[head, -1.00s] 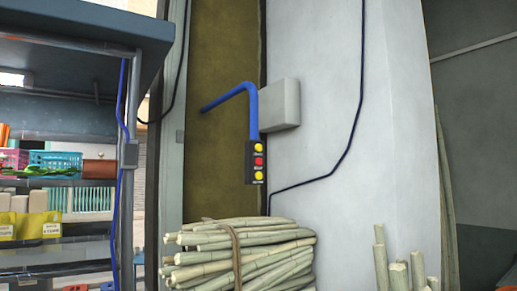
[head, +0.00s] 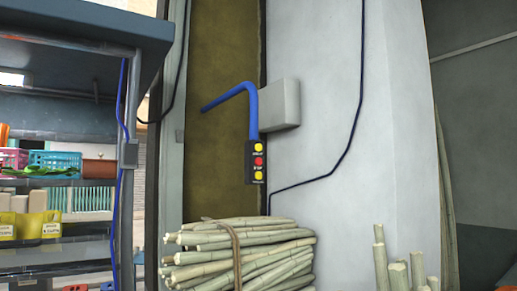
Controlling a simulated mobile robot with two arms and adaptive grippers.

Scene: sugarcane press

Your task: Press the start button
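A black control box (head: 256,162) hangs at the end of a bent blue pipe (head: 252,108) in the middle of the head view. It has a yellow button at the top (head: 259,147), a red button (head: 259,161) in the middle and a yellow button (head: 259,175) at the bottom. Small white labels sit under the buttons; the top one seems to read "START" and the middle one "STOP", but they are blurred. Neither of my grippers is in view.
A tied bundle of cane (head: 270,245) lies below the control box. More cane stalks (head: 381,262) stand at the lower right. A grey box (head: 280,103) is on the pale wall (head: 330,110). Shelves with crates (head: 62,161) and yellow bins (head: 40,226) fill the left.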

